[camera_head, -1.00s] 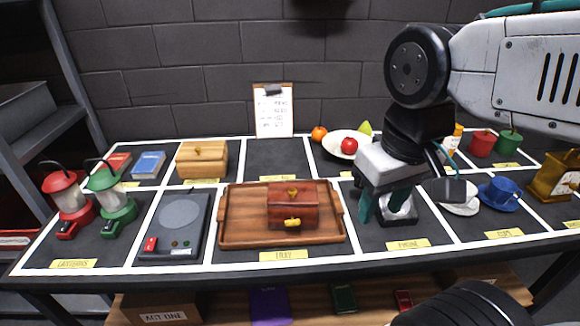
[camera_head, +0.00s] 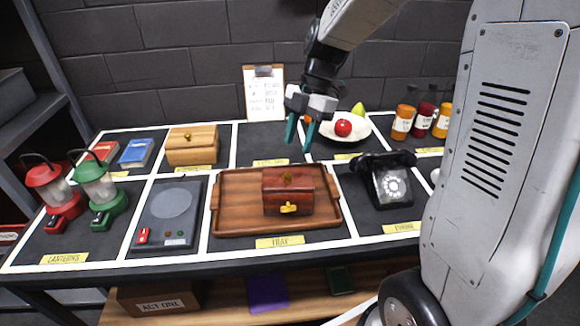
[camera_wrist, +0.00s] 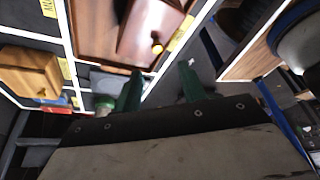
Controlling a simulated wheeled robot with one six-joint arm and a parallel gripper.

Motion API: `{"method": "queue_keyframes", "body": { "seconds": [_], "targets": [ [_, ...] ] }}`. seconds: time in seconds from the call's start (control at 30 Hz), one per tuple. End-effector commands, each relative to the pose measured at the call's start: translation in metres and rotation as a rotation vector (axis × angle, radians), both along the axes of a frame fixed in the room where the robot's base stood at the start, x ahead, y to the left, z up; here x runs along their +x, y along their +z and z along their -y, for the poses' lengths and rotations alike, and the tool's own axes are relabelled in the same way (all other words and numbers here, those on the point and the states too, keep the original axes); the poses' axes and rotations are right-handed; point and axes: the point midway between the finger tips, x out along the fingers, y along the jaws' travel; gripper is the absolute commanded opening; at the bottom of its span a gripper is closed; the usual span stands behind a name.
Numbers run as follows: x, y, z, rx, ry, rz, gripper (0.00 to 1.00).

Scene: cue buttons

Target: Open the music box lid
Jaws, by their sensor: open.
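A dark red wooden box (camera_head: 288,192) with a brass clasp on its front sits shut on the brown wooden tray (camera_head: 235,228). A light wooden box (camera_head: 192,150) with a small knob sits shut at the back left. I cannot read which one is labelled as the music box. My gripper (camera_head: 300,138) is open and empty, in the air above and behind the red box, apart from both boxes. In the wrist view my green fingers (camera_wrist: 160,88) are spread, with the red box (camera_wrist: 150,30) and the light box (camera_wrist: 35,72) beyond them.
A black telephone (camera_head: 390,180) stands right of the tray, and a fruit plate (camera_head: 360,136) lies behind it. Left of the tray are a grey device (camera_head: 168,215) and two lanterns (camera_head: 98,190). A clipboard (camera_head: 264,95) leans on the wall.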

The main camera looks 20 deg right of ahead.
Motion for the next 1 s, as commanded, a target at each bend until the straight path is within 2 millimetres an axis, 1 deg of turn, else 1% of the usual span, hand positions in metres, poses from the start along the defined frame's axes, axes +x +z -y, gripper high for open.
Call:
{"method": "queue_keyframes", "body": {
  "seconds": [0.13, 0.27, 0.4, 0.6, 0.73, 0.97, 1.0],
  "targets": [
    [0.005, -0.011, -0.002, 0.017, 0.046, 0.012, 0.41],
    [0.001, -0.028, -0.009, 0.017, 0.049, 0.01, 0.41],
    [-0.002, -0.05, -0.018, 0.017, 0.049, 0.01, 0.41],
    [-0.005, -0.071, -0.026, 0.015, 0.047, 0.011, 0.41],
    [-0.006, -0.076, -0.028, 0.016, 0.047, 0.013, 0.41],
    [-0.006, -0.076, -0.028, 0.015, 0.046, 0.014, 0.41],
    [-0.006, -0.076, -0.028, 0.015, 0.046, 0.014, 0.3]
  ]
}}
